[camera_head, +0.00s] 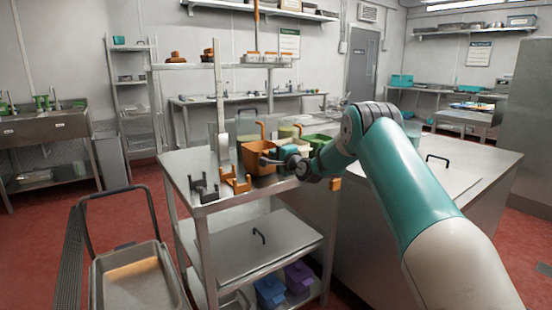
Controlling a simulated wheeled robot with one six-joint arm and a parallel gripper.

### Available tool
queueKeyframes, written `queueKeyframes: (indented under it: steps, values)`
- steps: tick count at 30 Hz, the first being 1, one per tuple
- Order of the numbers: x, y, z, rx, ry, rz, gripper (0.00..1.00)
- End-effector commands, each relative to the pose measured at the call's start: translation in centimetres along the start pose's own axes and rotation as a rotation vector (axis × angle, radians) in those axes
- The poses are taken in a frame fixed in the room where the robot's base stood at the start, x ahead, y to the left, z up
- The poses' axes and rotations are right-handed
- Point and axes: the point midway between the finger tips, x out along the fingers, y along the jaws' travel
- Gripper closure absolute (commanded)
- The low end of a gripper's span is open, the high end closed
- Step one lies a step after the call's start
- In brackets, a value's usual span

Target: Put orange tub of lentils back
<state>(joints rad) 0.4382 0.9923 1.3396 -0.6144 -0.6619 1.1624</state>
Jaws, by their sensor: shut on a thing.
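The orange tub (254,151) is at the top of the steel stand, with an orange upright handle behind its rim. My gripper (272,161) reaches in from the right and is shut on the tub's near right side. The fingertips are small and partly merge with the tub. The contents of the tub are not visible. I cannot tell whether the tub rests on the steel top or is held just above it.
An orange bracket (237,181) and a dark grey bracket (204,189) stand on the steel top (185,164) left of the tub. A green tub (318,141) is close behind my wrist. A tall post (219,100) rises at the left. A tray cart (137,278) stands lower left.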

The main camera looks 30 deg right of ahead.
Motion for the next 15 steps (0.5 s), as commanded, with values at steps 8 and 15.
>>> queueKeyframes:
  steps: [8, 15]
  values:
    - [0.00, 0.85, -0.02, -0.001, 0.000, -0.003, 1.00]
    - [-0.01, 1.20, -0.02, -0.001, 0.000, -0.002, 0.76]
